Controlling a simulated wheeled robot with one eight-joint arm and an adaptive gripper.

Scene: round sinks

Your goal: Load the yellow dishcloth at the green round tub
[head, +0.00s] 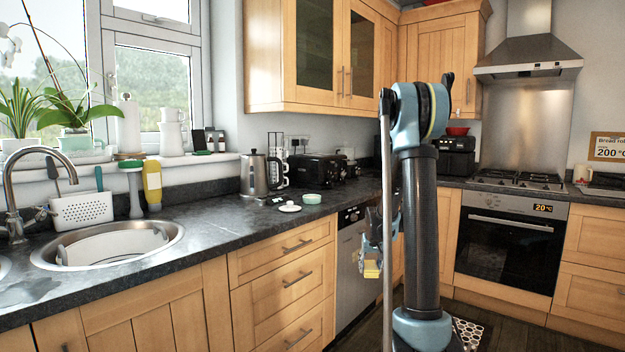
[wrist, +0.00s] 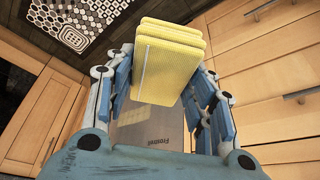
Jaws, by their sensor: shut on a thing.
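The yellow dishcloth (wrist: 170,62) is folded in layers and sits between the two fingers of my gripper (wrist: 165,85) in the wrist view. My gripper is shut on it. In the head view the dishcloth (head: 371,269) shows small and low, beside my arm and in front of the dishwasher, below counter height. My gripper (head: 371,252) is partly hidden there by my arm. A small green round tub (head: 311,198) stands on the dark counter, left of my arm and apart from the dishcloth. Its inside is hard to see.
A small white dish (head: 290,208) lies just left of the tub. A kettle (head: 256,175) and a black toaster (head: 317,170) stand behind. The round sink (head: 170,232) is at left. Counter between sink and tub is mostly clear. A patterned mat (wrist: 80,22) lies on the floor.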

